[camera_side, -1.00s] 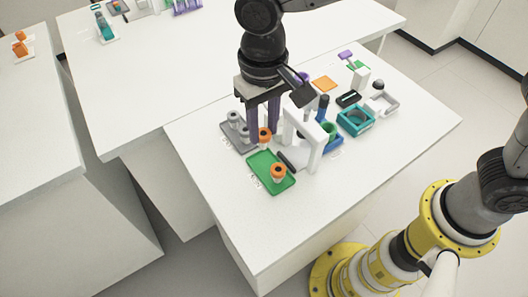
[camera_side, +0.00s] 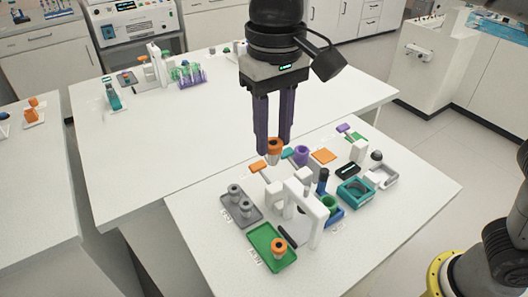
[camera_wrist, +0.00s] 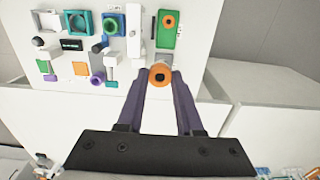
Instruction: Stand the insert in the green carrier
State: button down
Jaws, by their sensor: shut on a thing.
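The insert (camera_side: 274,146) has an orange ring-shaped top and a paler lower part. My gripper (camera_side: 273,150) is shut on it and holds it above the bench. In the wrist view the insert (camera_wrist: 160,76) sits between the purple fingers, its dark central hole facing the camera. The green carrier (camera_side: 262,237) appears to be the flat green tray at the front of the bench. A similar orange-topped piece (camera_side: 278,246) stands in its front part. The carrier also shows at the top of the wrist view (camera_wrist: 165,40), beyond the held insert.
A grey tray (camera_side: 246,214) with grey cylinders lies beside the green carrier. A white arch (camera_side: 313,222) stands close to its right, with a dark bar (camera_side: 287,236) between. A green cup (camera_side: 329,203), teal box (camera_side: 355,191) and purple ring (camera_side: 301,154) lie farther back.

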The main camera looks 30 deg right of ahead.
jog(key=s+d, duration=0.3)
jog(key=d, duration=1)
jog(key=shift+w+a+f, duration=0.1)
jog(key=shift+f, duration=8.65)
jog(key=shift+f, duration=0.15)
jog(key=shift+c, duration=2.4)
grip_release()
